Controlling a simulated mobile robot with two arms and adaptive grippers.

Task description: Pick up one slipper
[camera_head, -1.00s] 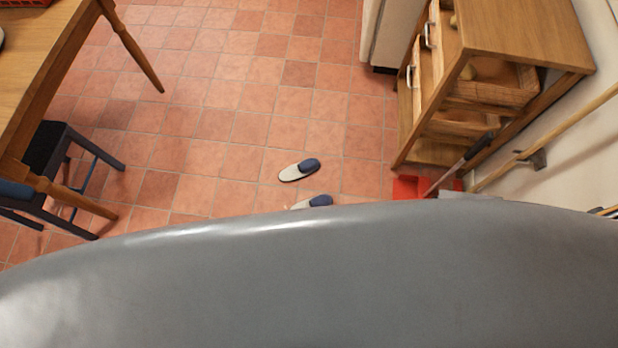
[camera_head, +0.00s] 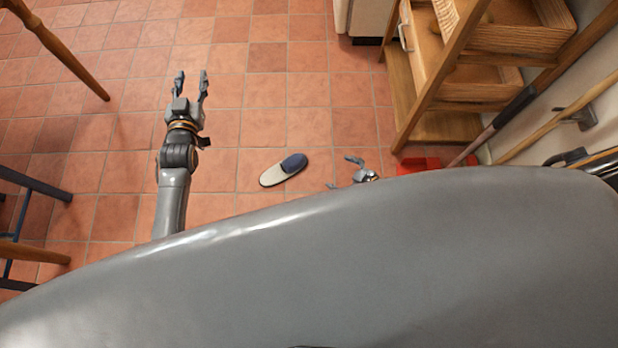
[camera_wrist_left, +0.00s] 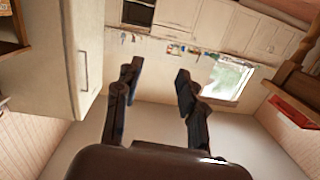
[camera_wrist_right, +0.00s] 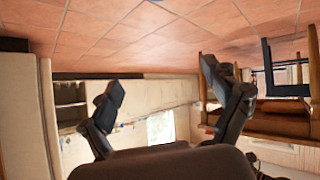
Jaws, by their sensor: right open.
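One slipper (camera_head: 283,169), blue at the toe and pale at the heel, lies flat on the tiled floor in the head view. The second slipper does not show now. My left gripper (camera_head: 190,84) is open and empty, above the floor to the left of the slipper. Its spread fingers also show in the left wrist view (camera_wrist_left: 158,82). My right gripper (camera_head: 350,172) is to the right of the slipper, partly hidden behind my grey body. Its fingers are apart and empty in the right wrist view (camera_wrist_right: 160,85).
A wooden shelf unit with drawers (camera_head: 445,125) stands at the right, with a red dustpan (camera_head: 417,165) beside its foot. Long handles (camera_head: 555,135) lean by the wall. A dark stool (camera_head: 35,187) and table leg (camera_head: 60,50) stand at the left. Floor between is clear.

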